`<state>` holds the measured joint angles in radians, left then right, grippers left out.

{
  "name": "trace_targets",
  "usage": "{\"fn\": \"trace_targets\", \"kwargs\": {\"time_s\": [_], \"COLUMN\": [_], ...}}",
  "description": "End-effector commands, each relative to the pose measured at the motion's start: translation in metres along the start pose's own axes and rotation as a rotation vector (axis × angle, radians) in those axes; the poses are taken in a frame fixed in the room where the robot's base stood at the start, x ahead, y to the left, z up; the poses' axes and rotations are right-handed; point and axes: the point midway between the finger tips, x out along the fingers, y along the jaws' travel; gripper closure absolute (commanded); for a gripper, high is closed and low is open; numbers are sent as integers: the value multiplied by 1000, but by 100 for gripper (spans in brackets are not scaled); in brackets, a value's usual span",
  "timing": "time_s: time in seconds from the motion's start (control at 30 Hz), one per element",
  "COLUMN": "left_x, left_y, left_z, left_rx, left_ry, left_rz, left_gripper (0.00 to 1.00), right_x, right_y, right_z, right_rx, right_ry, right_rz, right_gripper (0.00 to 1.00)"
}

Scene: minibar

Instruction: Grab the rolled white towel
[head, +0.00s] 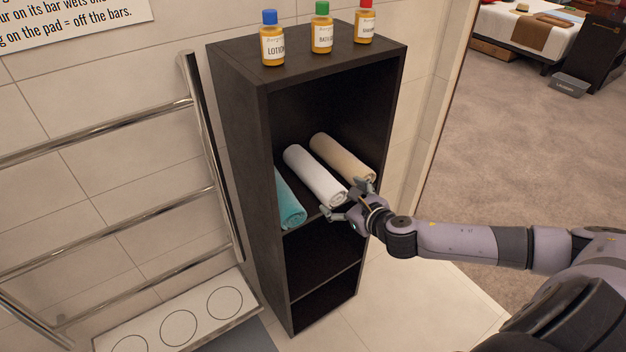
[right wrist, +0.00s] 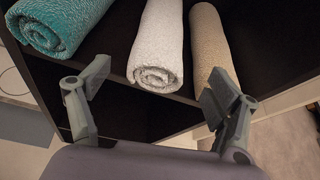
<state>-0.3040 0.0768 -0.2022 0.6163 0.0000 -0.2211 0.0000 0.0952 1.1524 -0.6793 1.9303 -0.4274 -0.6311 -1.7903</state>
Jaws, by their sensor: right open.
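The rolled white towel (head: 315,175) lies on the middle shelf of a dark cabinet, between a teal rolled towel (head: 289,200) and a beige rolled towel (head: 342,157). In the right wrist view the white towel (right wrist: 158,50) points its spiral end at my right gripper. My right gripper (head: 348,200) is open and empty at the front edge of the shelf. In the right wrist view its two fingers (right wrist: 160,85) stand apart, below and to either side of the white towel's end. My left gripper is not in view.
The dark cabinet (head: 243,130) has side walls around the shelf and bottles on top: lotion (head: 272,42), green-capped (head: 322,30) and red-capped (head: 365,22). A metal towel rack (head: 212,150) stands to the left, above a pad with circles (head: 178,326). The lower shelves look empty.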

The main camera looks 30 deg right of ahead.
Motion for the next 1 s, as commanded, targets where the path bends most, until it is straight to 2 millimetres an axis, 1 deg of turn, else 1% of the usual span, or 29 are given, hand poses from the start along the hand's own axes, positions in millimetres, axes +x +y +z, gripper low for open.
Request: {"fn": "trace_targets", "kwargs": {"time_s": [0.03, 0.13, 0.23, 0.37, 0.47, 0.6, 0.7, 0.8, 1.0], "left_x": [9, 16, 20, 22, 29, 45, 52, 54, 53], "left_y": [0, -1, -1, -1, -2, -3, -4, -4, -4], "left_z": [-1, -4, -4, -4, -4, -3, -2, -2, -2], "left_rx": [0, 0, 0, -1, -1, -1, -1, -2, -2], "left_ry": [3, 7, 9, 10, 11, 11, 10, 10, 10], "left_rz": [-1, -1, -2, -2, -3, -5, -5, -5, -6], "left_gripper": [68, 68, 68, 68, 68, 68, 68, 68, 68], "right_x": [13, 29, 41, 47, 56, 78, 91, 98, 98], "right_y": [1, 1, 1, 0, 0, 1, 1, 0, 0], "right_z": [-3, -2, -2, -1, -2, -4, -2, -1, 0], "right_rx": [3, 4, 3, 2, 3, 4, 5, 3, 2], "right_ry": [-4, -3, -1, 0, -1, -3, -2, 0, 1], "right_rz": [-2, -1, 0, 1, -1, -1, 0, 0, 1], "right_gripper": [17, 17, 17, 17, 17, 17, 17, 17, 17]}}
